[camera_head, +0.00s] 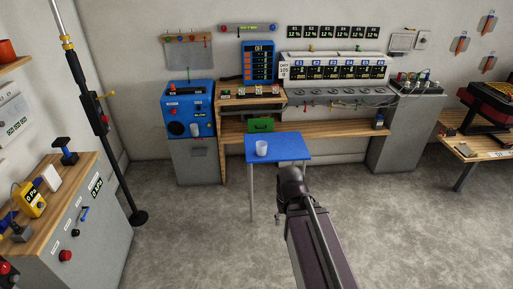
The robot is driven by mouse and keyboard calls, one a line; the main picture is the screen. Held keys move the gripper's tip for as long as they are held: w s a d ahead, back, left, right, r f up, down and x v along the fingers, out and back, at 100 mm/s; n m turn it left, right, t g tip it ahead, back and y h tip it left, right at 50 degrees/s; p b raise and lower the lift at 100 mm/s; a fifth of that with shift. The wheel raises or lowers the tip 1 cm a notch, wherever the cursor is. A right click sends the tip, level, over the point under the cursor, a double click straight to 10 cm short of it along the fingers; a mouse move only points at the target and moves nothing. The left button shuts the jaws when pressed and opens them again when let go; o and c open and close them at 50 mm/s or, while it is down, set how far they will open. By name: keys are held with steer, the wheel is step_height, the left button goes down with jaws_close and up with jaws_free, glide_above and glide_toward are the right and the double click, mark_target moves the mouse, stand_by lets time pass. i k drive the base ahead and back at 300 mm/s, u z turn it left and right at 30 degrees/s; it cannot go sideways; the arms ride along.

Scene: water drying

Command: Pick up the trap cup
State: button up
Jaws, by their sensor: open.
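A small whitish cup (261,148), which looks like the trap cup, stands upright on the left part of a small blue table (290,150). Nothing touches it from above. My dark arm comes up from the bottom of the picture, and its rounded upper end shows just in front of the blue table's right edge.
Behind the table is a wooden bench (335,131) with a green box (261,125) and instrument panels. A blue machine (188,108) stands on a grey cabinet at left. A black pole stand (138,217) is nearer left. The grey floor (210,235) is clear around the table.

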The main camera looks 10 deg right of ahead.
mark_target(261, 145)
steer(key=i, duration=1.45)
steer(key=z, duration=0.05)
